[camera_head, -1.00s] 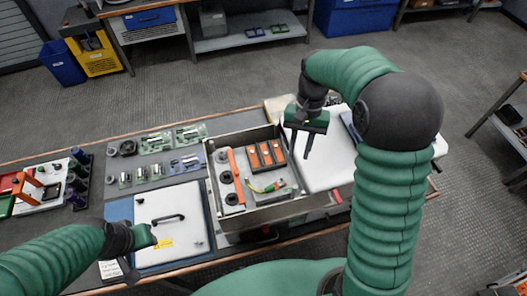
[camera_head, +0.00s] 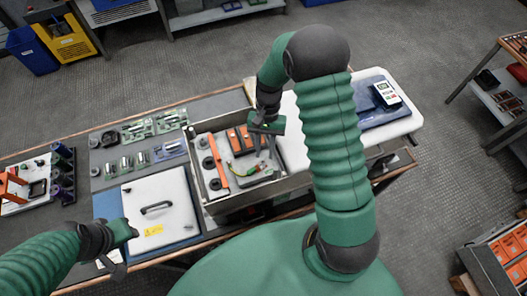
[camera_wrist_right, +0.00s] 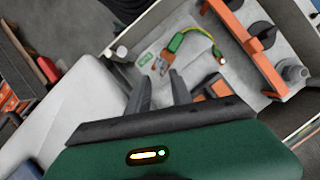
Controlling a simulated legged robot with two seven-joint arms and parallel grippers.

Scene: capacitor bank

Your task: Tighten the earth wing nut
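The open grey metal case (camera_head: 248,197) stands on the bench, and its wall also shows in the right wrist view (camera_wrist_right: 155,22). Inside it lies a green-yellow earth cable (camera_head: 243,171), which also shows in the right wrist view (camera_wrist_right: 180,40). My right gripper (camera_head: 262,137) is over the case's far right corner. Its two fingers are apart and empty in the right wrist view (camera_wrist_right: 160,82), pointing toward the cable. My left gripper (camera_head: 118,250) hangs near the white lid; its finger gap is unclear.
An orange bar (camera_head: 216,161) and orange-topped blocks (camera_head: 240,140) stand inside the case. A white lid with a black handle (camera_head: 160,212) lies left of it. A white panel (camera_head: 292,140) and a meter (camera_head: 387,94) are to the right.

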